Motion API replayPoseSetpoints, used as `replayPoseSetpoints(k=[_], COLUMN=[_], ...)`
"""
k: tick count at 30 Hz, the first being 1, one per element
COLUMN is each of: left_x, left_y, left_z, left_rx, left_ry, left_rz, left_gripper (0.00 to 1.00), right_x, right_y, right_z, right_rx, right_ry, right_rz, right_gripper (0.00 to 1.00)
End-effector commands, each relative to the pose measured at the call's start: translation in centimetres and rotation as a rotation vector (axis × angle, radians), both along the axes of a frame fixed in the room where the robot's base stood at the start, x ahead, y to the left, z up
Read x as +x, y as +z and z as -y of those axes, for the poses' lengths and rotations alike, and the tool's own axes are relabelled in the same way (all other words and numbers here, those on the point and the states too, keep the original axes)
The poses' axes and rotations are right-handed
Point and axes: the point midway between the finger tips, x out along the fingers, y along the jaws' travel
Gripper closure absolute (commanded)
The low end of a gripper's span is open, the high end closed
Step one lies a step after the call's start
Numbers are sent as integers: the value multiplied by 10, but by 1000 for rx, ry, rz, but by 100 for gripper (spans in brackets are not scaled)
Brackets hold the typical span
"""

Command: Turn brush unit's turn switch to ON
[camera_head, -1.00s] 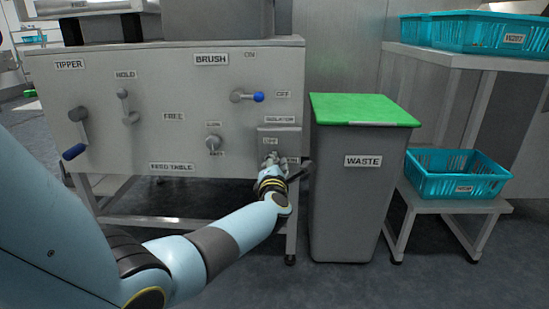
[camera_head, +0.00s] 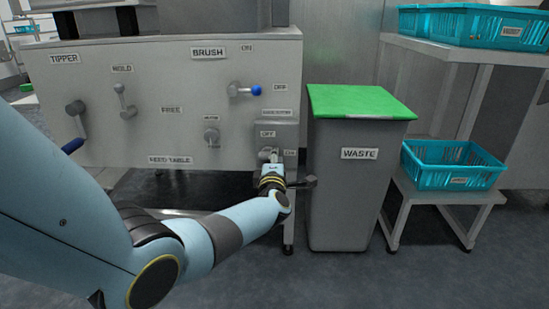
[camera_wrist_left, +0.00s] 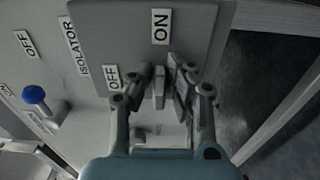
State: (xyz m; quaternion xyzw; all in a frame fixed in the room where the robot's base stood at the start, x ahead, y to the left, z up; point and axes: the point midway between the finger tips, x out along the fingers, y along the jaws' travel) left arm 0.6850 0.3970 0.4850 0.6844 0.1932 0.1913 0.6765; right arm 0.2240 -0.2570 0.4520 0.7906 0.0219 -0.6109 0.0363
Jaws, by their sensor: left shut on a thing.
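The isolator box (camera_head: 287,128) is a grey plate at the lower right of the panel, with an OFF label above and an ON label (camera_head: 290,153) to the right; the wrist view also shows the ON label (camera_wrist_left: 161,27). My left gripper (camera_head: 269,155) is at this box, and the wrist view shows the gripper (camera_wrist_left: 160,85) shut on the pale bar of the turn switch (camera_wrist_left: 159,88). The bar's visible part runs lengthwise toward the ON label. The fingers hide much of the switch. My right gripper is not in view.
A blue-tipped brush lever (camera_head: 245,90) sits above, beside its OFF label. More levers and a small knob (camera_head: 211,137) are on the panel to the left. A grey waste bin (camera_head: 350,200) with a green lid stands close on the right. A turquoise crate (camera_head: 453,165) stands beyond it.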

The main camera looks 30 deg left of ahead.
Motion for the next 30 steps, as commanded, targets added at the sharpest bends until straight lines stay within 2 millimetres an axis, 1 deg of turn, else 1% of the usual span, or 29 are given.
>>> replayPoseSetpoints(k=[11,12,16,25,29,30], left_x=[-1,-1,-1,-2,-12,-18], left_y=[-2,-2,-2,-1,-2,-2], left_z=[1,1,1,1,8,11], left_rx=[3,3,3,3,3,1], left_ry=[-2,-2,-2,-1,-2,-2], left_rz=[-7,-7,-5,-3,-3,-3], left_gripper=[100,80,63,62,62,62], right_x=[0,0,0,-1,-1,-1], right_y=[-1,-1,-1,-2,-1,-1], right_z=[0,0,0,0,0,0], right_rx=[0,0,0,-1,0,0], right_ry=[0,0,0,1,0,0], right_rz=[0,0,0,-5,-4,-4], right_gripper=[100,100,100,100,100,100])
